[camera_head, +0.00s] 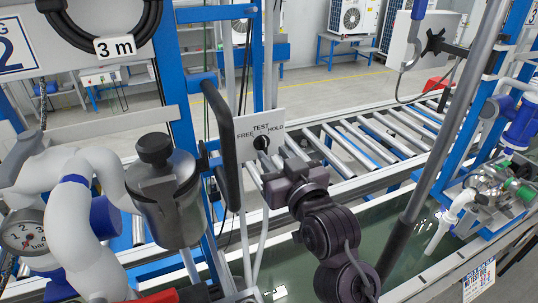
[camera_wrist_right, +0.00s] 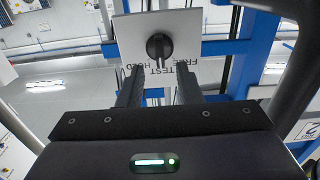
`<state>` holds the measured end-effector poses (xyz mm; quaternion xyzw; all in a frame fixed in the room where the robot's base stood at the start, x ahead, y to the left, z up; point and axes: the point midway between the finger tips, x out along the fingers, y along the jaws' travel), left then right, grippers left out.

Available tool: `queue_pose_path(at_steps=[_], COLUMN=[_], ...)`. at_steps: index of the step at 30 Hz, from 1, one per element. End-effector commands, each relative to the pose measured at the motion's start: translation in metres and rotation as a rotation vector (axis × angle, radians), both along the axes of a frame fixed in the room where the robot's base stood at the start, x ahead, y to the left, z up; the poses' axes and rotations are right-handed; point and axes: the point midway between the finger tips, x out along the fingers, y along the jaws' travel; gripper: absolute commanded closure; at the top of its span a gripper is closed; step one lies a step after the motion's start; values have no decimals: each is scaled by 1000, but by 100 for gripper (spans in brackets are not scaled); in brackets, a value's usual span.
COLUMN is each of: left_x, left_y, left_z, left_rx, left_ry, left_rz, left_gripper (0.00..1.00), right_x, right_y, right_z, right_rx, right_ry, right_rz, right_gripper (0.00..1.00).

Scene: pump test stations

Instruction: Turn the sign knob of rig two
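The sign (camera_head: 250,132) of rig two is a pale plate marked TEST, FREE and HOLD. Its black knob (camera_head: 262,142) sits on the face of the plate. My right gripper (camera_head: 270,168) is just below and in front of the knob, partly covering the plate's lower edge. In the right wrist view the sign (camera_wrist_right: 130,35) appears upside down with the round knob (camera_wrist_right: 160,46) in the middle. The two fingers of my right gripper (camera_wrist_right: 159,82) are apart and empty, pointing at the knob. I cannot tell whether they touch it. My left gripper is not in view.
A grey canister (camera_head: 168,195) with a black cap and thick white pipes (camera_head: 75,220) stand left of the sign. A blue post (camera_head: 180,90) and a black bar (camera_head: 222,140) are close beside it. A roller conveyor (camera_head: 370,140) runs behind, with a water trough (camera_head: 400,235) in front.

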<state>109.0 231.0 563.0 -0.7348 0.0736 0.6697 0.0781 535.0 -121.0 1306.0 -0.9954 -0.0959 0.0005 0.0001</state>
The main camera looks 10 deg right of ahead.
Motion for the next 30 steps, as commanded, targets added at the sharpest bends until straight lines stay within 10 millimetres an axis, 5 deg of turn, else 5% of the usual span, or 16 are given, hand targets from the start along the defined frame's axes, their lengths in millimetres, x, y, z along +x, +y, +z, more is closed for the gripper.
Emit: queue_pose_path(at_steps=[7,20,23,30], left_x=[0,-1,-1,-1], left_y=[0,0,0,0], left_z=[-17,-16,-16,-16], left_rx=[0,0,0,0], left_ry=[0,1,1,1], left_rz=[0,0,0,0], left_gripper=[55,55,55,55], right_x=[-31,-35,-39,-90], right_y=[-6,-7,-9,-31], right_z=[-2,-7,-36,-166], right_rx=[0,-6,-26,-128], right_ry=[1,25,124,622], right_rz=[1,2,5,3], right_gripper=[68,68,68,68])
